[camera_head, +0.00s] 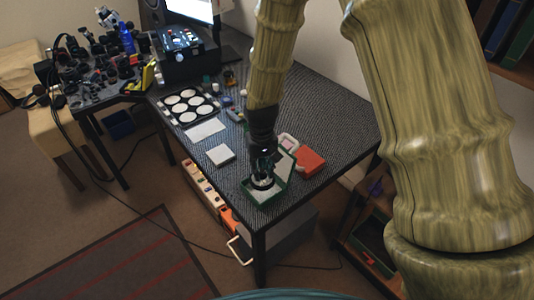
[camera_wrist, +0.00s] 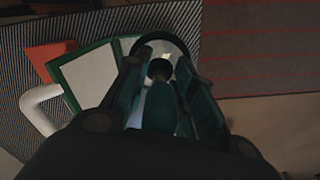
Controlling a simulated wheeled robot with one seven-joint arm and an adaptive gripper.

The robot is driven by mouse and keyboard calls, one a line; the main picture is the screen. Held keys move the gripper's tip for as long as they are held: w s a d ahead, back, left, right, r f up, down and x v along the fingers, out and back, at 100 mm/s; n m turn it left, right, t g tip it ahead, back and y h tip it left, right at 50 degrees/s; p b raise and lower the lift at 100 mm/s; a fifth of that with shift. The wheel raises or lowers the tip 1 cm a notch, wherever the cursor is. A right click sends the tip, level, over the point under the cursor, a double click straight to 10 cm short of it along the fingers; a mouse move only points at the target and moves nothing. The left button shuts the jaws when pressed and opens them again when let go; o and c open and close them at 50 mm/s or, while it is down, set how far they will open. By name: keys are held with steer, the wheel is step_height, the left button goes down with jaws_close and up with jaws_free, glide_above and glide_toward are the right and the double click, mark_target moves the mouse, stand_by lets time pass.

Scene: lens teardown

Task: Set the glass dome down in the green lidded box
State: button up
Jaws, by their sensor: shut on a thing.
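The green lidded box (camera_head: 272,196) stands open near the front corner of the dark table. Its lid (camera_head: 284,165) is raised at the back, with a pale inner face; the lid also shows in the wrist view (camera_wrist: 88,77). My gripper (camera_head: 263,168) is over the box, pointing down, with its fingers (camera_wrist: 160,72) shut on the glass dome. The dome (camera_head: 262,183) shows as a dark-rimmed round piece at the fingertips, within the box outline in the head view. Its rim shows in the wrist view (camera_wrist: 179,45). I cannot tell whether the dome touches the box floor.
A red box (camera_head: 309,161) and a white handle-like loop (camera_head: 289,141) are close behind the lid. The table's front edge is close to the green box.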

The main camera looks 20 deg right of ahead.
steer(key=m, duration=0.1)
steer(key=m+p, duration=0.1)
steer(key=m, duration=0.1)
steer(key=w+m+p, duration=0.1)
steer(key=shift+w+d+r+m, duration=0.1)
steer(key=shift+d+r+m, duration=0.1)
steer(key=shift+r+m, duration=0.2)
steer(key=m+p, duration=0.1)
steer(key=m, duration=0.1)
steer(key=w+m+p, duration=0.1)
steer(key=m+p, duration=0.1)
steer(key=m, duration=0.1)
steer(key=shift+w+d+r, duration=0.15)
steer(key=shift+d+r, duration=0.05)
steer(key=m+p, duration=0.1)
steer(key=m, duration=0.1)
steer(key=w+m+p, duration=0.1)
steer(key=m, duration=0.2)
steer(key=shift+d+r, duration=0.15)
steer(key=f+m, duration=0.2)
steer(key=w+f+m+b, duration=0.1)
steer(key=f+m, duration=0.2)
steer(key=shift+w+d+f+b, duration=0.1)
steer(key=shift+d+f+b, duration=0.1)
steer(key=shift+f+b, duration=0.15)
steer(key=shift+a+f+b, duration=0.1)
steer(key=shift+f+b, duration=1.55)
steer(key=shift+f, duration=2.05)
stand_by(1.3)
